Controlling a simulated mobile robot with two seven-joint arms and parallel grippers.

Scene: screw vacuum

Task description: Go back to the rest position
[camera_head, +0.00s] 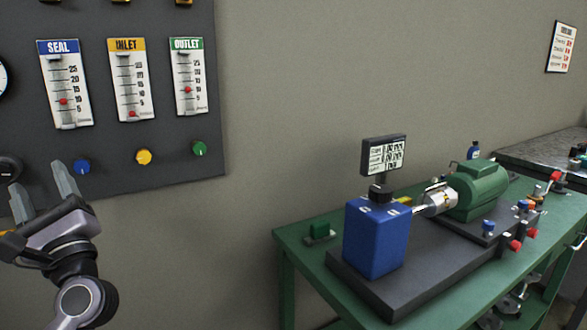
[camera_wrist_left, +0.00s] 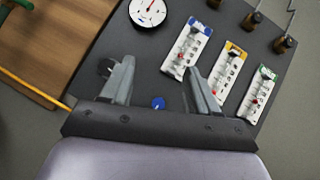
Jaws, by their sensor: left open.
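My left gripper (camera_head: 42,190) is open and empty in front of the lower left of the grey wall panel (camera_head: 185,140). It also shows in the left wrist view (camera_wrist_left: 160,82), with its two fingers spread apart and nothing between the tips. The panel carries gauges labelled SEAL (camera_head: 64,85), INLET (camera_head: 130,80) and OUTLET (camera_head: 188,76). Below them are a blue knob (camera_head: 82,166), a yellow knob (camera_head: 144,157) and a green knob (camera_head: 199,148). In the left wrist view the blue knob (camera_wrist_left: 158,103) appears between the fingers, beyond them. My right gripper is not in view.
A green table (camera_head: 305,233) at the right bears a blue tank (camera_head: 376,238), a green motor (camera_head: 475,188) and a small display (camera_head: 384,155). A round dial (camera_wrist_left: 148,12) is on the panel. Bare wall lies between panel and table.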

